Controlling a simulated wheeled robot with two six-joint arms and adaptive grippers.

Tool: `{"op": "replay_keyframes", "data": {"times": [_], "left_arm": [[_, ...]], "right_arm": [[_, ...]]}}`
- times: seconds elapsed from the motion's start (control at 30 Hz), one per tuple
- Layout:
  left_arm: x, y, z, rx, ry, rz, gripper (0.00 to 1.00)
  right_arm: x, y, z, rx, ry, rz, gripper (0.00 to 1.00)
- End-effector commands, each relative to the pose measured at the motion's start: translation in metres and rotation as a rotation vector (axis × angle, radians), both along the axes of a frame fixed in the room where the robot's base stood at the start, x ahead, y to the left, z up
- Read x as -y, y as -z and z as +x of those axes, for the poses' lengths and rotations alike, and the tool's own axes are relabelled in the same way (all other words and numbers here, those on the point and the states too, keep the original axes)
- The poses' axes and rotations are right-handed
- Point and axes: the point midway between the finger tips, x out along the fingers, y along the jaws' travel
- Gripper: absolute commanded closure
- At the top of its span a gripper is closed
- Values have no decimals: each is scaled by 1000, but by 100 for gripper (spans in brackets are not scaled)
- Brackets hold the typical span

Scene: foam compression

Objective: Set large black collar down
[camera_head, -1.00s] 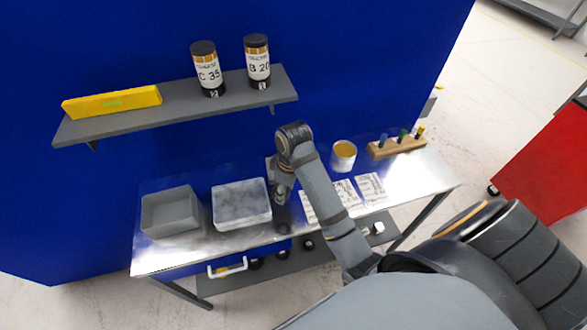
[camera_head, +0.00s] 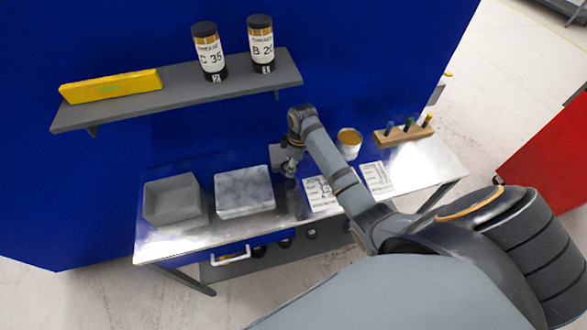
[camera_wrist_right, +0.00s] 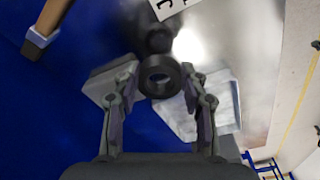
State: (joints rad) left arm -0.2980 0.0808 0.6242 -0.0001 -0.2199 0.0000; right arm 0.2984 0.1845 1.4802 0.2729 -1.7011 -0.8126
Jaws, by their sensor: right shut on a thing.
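A black ring-shaped collar (camera_wrist_right: 160,76) is between the fingertips of my right gripper (camera_wrist_right: 161,84) in the right wrist view. The gripper is shut on it, and the ring's opening faces the camera. In the head view my right gripper (camera_head: 288,168) is over the metal bench (camera_head: 180,248), just right of the white marbled block. The collar is not clear to make out in that view. Its height above the bench is hard to judge. My left gripper is not in view.
The marbled block (camera_head: 243,190) and a grey tray (camera_head: 172,200) stand at the left. Printed sheets (camera_head: 378,178), an open can (camera_head: 349,143) and a wooden holder (camera_head: 404,132) are at the right. A shelf (camera_head: 180,92) carries labelled canisters (camera_head: 210,52) and a yellow box (camera_head: 110,86).

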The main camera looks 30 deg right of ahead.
Motion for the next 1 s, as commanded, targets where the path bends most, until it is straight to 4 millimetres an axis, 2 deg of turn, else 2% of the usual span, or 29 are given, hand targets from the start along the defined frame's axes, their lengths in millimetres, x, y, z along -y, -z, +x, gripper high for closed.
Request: {"op": "replay_keyframes", "data": {"times": [0.23,0.33,0.47,0.77,0.8,0.97,1.0], "left_arm": [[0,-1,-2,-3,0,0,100],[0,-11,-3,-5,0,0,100],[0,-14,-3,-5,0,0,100],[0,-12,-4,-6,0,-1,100],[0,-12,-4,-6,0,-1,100],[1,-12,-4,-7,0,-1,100],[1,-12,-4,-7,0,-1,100]], "right_arm": [[5,10,6,-1,-1,-1,88],[4,24,5,-4,1,1,88],[5,39,6,-1,-1,0,88],[5,43,6,0,-1,0,88],[5,44,6,1,-1,-1,55],[5,43,6,1,-1,-1,34],[5,43,6,1,-1,-1,34]]}}
